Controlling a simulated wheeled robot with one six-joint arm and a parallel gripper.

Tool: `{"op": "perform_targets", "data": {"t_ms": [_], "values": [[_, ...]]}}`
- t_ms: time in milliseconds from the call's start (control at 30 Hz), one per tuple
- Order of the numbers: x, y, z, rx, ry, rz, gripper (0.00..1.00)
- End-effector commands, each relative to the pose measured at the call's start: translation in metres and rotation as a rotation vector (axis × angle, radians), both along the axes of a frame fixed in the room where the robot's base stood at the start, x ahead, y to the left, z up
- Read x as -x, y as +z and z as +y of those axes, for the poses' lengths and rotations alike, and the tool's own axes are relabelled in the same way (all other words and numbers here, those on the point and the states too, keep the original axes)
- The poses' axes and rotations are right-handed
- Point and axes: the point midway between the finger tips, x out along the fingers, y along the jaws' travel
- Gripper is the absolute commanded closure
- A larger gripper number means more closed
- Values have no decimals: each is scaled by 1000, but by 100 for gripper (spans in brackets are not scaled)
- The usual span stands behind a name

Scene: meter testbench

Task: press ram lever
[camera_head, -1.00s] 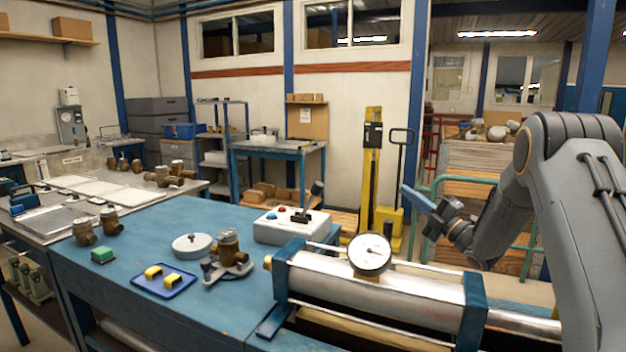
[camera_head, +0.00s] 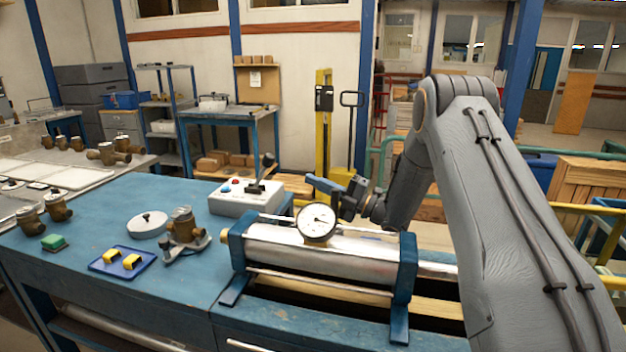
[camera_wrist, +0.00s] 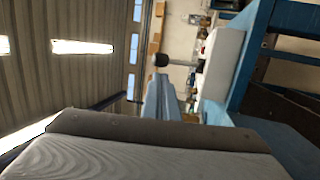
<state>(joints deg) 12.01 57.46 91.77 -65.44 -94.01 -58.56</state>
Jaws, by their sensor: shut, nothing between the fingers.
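The lever with a black ball knob (camera_head: 268,160) stands up from the right part of the pale control box (camera_head: 232,201). In the wrist view the knob (camera_wrist: 161,60) and its thin stem show sideways, sticking out from the white box (camera_wrist: 222,66). My gripper (camera_head: 316,183) is to the right of the lever in the head view, with its blue fingers shut and empty, pointing left toward it. In the wrist view the shut fingers (camera_wrist: 157,92) are close to the knob in the picture; a gap shows in the head view. Their depth apart is hard to tell.
A big cylinder with a dial gauge (camera_head: 317,222) lies on the blue bench (camera_head: 120,215) in front of my gripper. The box also has red and blue buttons. A brass meter (camera_head: 183,226), white disc (camera_head: 148,224) and blue tray (camera_head: 104,262) sit to the left.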

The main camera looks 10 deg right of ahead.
Motion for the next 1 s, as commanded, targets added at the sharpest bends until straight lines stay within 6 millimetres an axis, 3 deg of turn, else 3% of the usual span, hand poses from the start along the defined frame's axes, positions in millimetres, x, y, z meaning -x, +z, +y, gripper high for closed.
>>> {"op": "perform_targets", "data": {"t_ms": [200,500,1000], "values": [[-21,14,38,0,4,0,100],[-46,28,78,0,3,-1,100],[-55,30,91,0,0,0,100]]}}
